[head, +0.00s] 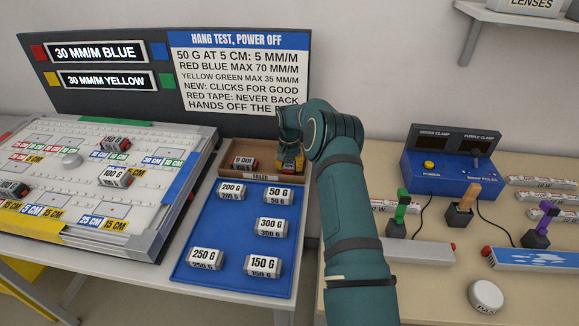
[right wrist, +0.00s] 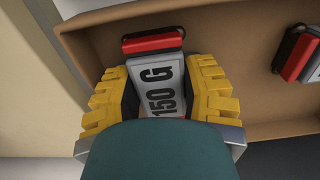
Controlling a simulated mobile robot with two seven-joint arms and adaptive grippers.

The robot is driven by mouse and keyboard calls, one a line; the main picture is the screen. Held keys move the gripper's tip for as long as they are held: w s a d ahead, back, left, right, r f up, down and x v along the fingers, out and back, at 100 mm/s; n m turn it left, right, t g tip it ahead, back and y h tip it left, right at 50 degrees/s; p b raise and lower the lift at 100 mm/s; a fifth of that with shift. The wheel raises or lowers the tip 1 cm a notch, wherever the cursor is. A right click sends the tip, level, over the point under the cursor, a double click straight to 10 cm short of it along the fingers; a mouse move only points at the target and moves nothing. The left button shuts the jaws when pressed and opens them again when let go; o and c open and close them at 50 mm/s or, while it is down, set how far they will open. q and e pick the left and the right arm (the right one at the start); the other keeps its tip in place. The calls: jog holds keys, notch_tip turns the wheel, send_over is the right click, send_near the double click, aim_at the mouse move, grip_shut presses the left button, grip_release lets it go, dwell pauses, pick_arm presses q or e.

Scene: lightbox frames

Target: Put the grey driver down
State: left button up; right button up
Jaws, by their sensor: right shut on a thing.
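My right gripper (head: 290,163) is shut on a grey block marked 150 G, with a red end (right wrist: 165,88). The wrist view shows its yellow ridged fingers on both sides of the block. The block is within the brown open box (head: 262,145) at the back of the left table; whether it touches the floor cannot be told. In the head view the gripper mostly hides it. I see no label naming anything a grey driver. My left gripper is not in view.
Another red-ended block (head: 243,161) lies in the box's left part. A blue tray (head: 232,232) with several weights stands in front. A sloped white board (head: 72,185) is at left. The right table holds a blue clamp unit (head: 450,165) and a grey box (head: 418,251).

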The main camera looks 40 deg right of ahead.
aim_at(290, 163)
jog(key=o, duration=0.9)
jog(key=shift+f, duration=0.1)
notch_tip(290, 163, up, 12)
jog(key=p, duration=0.1)
jog(key=shift+r, duration=0.2)
jog(key=shift+p, duration=0.35)
